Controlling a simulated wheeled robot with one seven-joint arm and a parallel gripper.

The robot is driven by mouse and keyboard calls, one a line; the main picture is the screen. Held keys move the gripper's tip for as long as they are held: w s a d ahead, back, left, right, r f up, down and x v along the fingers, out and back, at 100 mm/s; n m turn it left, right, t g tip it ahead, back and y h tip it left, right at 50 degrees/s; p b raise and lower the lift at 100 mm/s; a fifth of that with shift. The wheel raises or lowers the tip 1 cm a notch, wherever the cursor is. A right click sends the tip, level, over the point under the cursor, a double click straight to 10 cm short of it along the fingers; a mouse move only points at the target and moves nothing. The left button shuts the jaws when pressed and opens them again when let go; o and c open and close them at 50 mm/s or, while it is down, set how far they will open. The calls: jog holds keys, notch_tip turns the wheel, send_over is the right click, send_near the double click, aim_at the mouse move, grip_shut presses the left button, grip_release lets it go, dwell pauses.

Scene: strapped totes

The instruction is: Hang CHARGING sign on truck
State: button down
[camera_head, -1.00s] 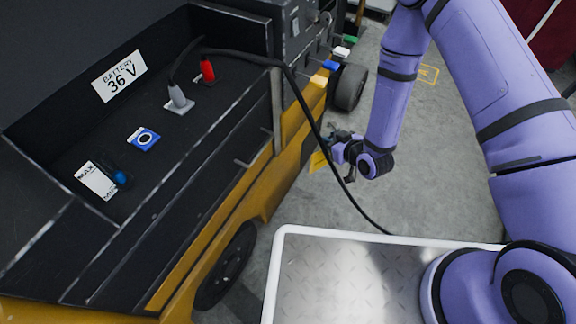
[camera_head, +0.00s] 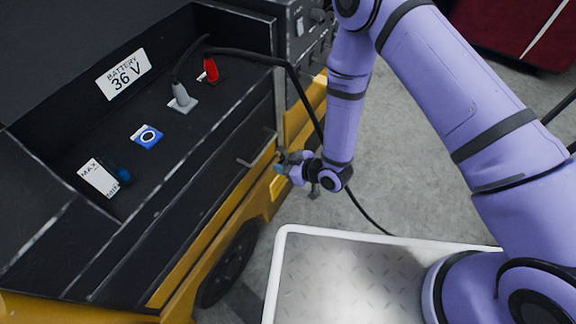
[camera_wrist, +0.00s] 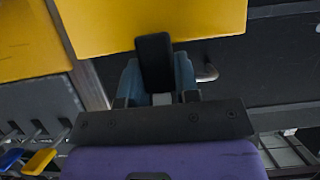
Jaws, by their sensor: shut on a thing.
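The yellow CHARGING sign (camera_wrist: 150,22) fills the top of the wrist view, with no lettering visible on this side. My gripper (camera_wrist: 155,62) is shut on its lower edge there. In the head view my gripper (camera_head: 283,168) is beside the yellow and black truck (camera_head: 240,215), and a small part of the sign (camera_head: 277,188) seems to show below it, hard to tell from the yellow bodywork. A thin bent metal bar (camera_head: 259,152) is on the truck's side, just left of my gripper. A similar bar (camera_wrist: 208,72) shows right of the fingers in the wrist view.
The open battery bay holds a grey plug (camera_head: 181,97), a red connector (camera_head: 210,69) and a blue round-marked part (camera_head: 147,137). A black cable (camera_head: 307,95) runs down behind my gripper. Blue (camera_wrist: 12,158) and yellow (camera_wrist: 38,162) tabs show at lower left.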

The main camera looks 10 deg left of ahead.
jog(key=shift+w+a, duration=0.4)
jog(key=shift+a, duration=0.6)
jog(key=shift+w+a, duration=0.45)
jog(key=shift+a, duration=0.5)
jog(key=shift+w+a, duration=0.4)
jog(key=shift+a, duration=0.6)
jog(key=shift+f, duration=1.4)
